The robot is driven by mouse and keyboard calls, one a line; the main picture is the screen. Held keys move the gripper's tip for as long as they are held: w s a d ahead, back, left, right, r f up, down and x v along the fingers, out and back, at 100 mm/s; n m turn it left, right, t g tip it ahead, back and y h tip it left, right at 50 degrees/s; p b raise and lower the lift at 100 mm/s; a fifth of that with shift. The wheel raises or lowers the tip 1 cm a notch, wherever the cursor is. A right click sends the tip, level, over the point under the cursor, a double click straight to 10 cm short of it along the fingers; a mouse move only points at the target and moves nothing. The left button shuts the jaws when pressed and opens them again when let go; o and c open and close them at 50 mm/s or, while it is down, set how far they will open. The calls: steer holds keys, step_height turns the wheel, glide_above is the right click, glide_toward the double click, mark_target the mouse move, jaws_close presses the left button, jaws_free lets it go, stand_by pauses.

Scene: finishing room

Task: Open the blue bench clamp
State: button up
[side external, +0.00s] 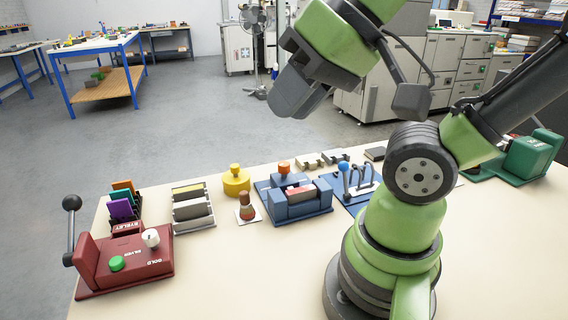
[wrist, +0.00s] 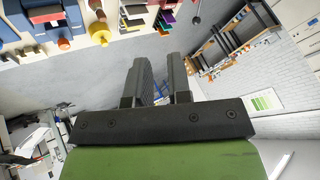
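The blue bench clamp (side external: 297,205) stands on the bench near its middle. It has an orange knob (side external: 284,168) at its back, and a block with a reddish top (side external: 300,191) sits between its jaws. Part of a blue body, likely the clamp, shows at the upper left of the wrist view (wrist: 42,14), with an orange knob (wrist: 64,44). My gripper (side external: 287,103) is high above the bench, well clear of the clamp. In the wrist view its two fingers (wrist: 158,62) stand apart with nothing between them, so it is open and empty.
A red eyelet press (side external: 125,260) stands at front left. The bench front is clear.

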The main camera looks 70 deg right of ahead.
steer(key=o, duration=0.7)
steer(key=w+d+m, duration=0.2)
steer(key=w+m, duration=0.1)
steer(key=w+d+m+g+h, duration=0.1)
steer(key=m, duration=0.1)
steer(key=shift+w+r, duration=0.2)
steer(key=shift+w, duration=0.15)
steer(key=shift+c, duration=0.2)
steer(key=m+g+h, duration=0.1)
steer(key=m+g, duration=0.5)
steer(key=m, duration=1.7)
glide_above(284, 163)
step_height(284, 163, down, 17)
steer(key=shift+f, duration=0.15)
step_height(284, 163, down, 9)
steer(key=shift+f, duration=0.2)
steer(key=c, duration=0.9)
